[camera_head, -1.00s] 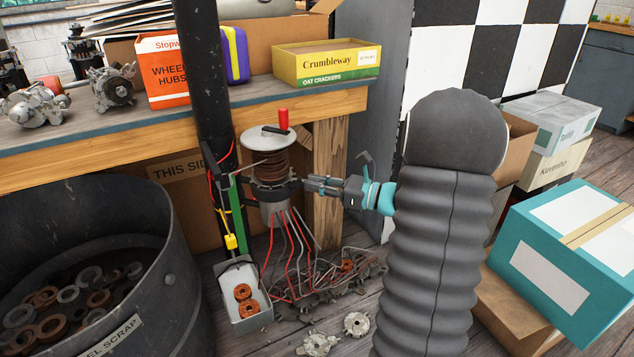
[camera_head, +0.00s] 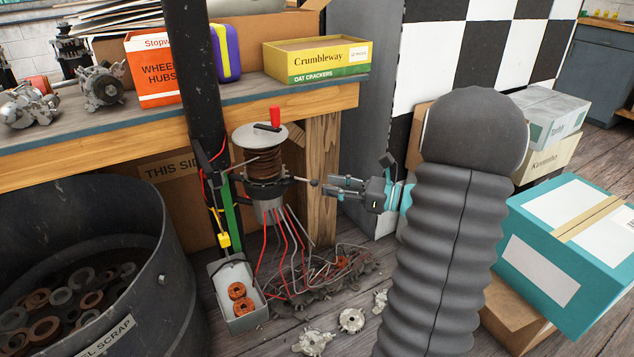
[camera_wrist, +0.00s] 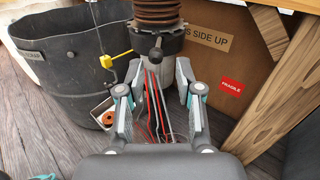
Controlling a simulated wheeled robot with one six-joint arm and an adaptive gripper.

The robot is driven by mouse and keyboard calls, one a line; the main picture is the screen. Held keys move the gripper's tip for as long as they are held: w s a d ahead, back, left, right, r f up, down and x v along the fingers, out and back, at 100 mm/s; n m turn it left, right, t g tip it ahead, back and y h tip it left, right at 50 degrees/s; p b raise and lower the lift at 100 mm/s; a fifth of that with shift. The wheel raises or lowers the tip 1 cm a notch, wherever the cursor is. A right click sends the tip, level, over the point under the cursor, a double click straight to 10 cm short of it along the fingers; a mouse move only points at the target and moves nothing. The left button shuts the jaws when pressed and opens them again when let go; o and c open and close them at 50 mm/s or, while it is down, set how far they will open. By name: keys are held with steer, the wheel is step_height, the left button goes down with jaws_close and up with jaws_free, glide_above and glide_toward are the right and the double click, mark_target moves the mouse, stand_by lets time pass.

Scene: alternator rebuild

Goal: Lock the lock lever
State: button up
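The winding fixture (camera_head: 264,170) stands by the black post, with a copper-brown coil stack under a pale disc. A thin lever with a dark ball knob (camera_head: 315,183) sticks out to the right from its collar, roughly level; I take it for the lock lever. In the wrist view the knob (camera_wrist: 156,53) shows just beyond and between my fingertips. My gripper (camera_head: 329,186) is open and empty, just right of the knob, with a small gap. The wrist view shows the open fingers (camera_wrist: 160,66) spread apart. The lever's rod is mostly hidden behind the knob there.
Red and grey wires (camera_head: 282,250) hang below the fixture. A grey bin (camera_head: 245,318) with copper rings and a yellow piece (camera_head: 224,240) are left of them. A scrap drum (camera_head: 165,240) stands left, a wooden bench leg (camera_head: 322,215) behind. Boxes (camera_head: 550,285) stand at right.

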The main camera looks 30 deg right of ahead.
steer(key=shift+v, duration=2.75)
steer(key=s+a+f+n+g+h, duration=0.5)
steer(key=s+a+f+n+g, duration=0.45)
steer(key=s+n, duration=0.2)
steer(key=s+a+r+n+t+h, duration=0.1)
steer(key=s+a+r+n+h, duration=0.2)
steer(key=a+r+n, duration=0.3)
steer(key=s+a+r+n+t+h, duration=0.1)
steer(key=s+a+r+n+h, duration=0.3)
steer(key=a+r+n, duration=0.3)
steer(key=shift+s+a+n+p, duration=0.4)
steer(key=shift+a+n, duration=0.1)
steer(key=shift+n, duration=0.75)
